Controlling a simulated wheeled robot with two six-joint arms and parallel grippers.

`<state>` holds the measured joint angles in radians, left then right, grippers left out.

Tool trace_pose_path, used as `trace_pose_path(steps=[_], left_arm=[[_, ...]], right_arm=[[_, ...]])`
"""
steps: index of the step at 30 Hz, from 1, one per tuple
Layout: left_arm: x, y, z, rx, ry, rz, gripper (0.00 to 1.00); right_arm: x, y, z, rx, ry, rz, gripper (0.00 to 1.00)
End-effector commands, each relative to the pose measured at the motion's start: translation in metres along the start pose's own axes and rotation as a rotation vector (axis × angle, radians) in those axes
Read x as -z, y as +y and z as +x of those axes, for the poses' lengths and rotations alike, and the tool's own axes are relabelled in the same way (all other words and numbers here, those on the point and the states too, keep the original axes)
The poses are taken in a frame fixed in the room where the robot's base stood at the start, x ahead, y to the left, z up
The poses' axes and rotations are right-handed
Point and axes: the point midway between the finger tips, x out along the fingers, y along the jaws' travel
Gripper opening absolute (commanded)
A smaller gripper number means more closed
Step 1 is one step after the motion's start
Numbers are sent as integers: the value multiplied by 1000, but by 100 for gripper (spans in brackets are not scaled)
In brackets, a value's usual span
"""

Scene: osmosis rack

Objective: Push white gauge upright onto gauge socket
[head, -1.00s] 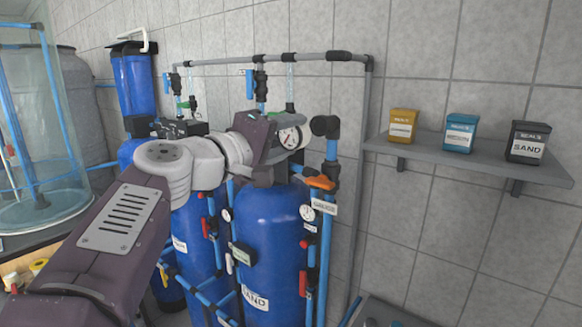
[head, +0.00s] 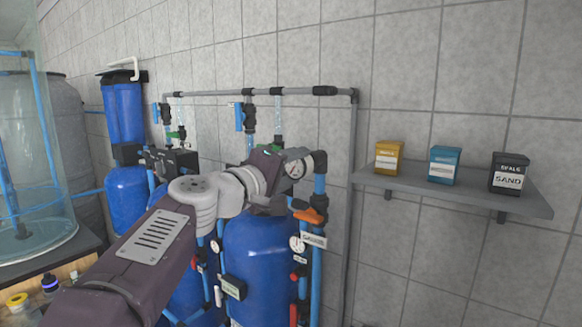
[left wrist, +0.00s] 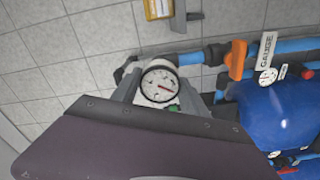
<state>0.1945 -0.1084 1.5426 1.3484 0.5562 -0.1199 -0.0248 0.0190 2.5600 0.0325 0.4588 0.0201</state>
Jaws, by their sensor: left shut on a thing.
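The white gauge (head: 294,169) has a round white dial with a dark rim and a red needle. My left gripper (head: 282,162) is shut on it, high above the front blue tank and beside the black pipe elbow (head: 319,160). In the left wrist view the gauge (left wrist: 160,84) sits between the fingers of the left gripper (left wrist: 158,88), its dial facing the camera. A tag reading GAUGE (head: 313,240) hangs on the blue pipe below the orange valve handle (head: 309,215); it also shows in the left wrist view (left wrist: 267,50). I cannot make out the socket opening. My right gripper is not in view.
The front blue tank (head: 262,252) stands under my left gripper. A grey pipe (head: 349,200) runs down the tiled wall. A wall shelf (head: 465,194) at the right carries yellow, blue and black boxes. The wall below the shelf is clear.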

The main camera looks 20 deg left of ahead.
Motion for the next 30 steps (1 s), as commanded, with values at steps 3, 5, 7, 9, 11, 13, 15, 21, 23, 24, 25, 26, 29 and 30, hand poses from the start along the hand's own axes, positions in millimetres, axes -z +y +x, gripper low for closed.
trace_pose_path(steps=[3,5,7,9,11,13,15,21,23,24,25,26,29,30], left_arm=[[0,0,0,0,0,0,16],[0,0,0,0,0,0,16],[0,0,0,0,0,0,16],[0,0,0,0,0,0,16],[0,0,0,-1,1,0,16],[0,-1,0,-1,4,0,16],[0,-1,0,-2,7,1,16],[1,0,0,-2,11,0,16],[1,0,0,-2,10,0,16],[1,0,0,-2,11,0,16],[1,0,0,-2,10,0,16],[1,0,0,-2,11,0,16],[1,0,0,-2,11,0,16],[1,0,0,-2,11,0,16]], right_arm=[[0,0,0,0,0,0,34],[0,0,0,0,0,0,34],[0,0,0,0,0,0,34],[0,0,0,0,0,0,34],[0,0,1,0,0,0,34],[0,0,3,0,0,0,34],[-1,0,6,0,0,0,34],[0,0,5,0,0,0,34],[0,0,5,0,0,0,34],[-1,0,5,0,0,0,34],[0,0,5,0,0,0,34],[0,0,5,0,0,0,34],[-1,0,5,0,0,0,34],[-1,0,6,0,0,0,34]])
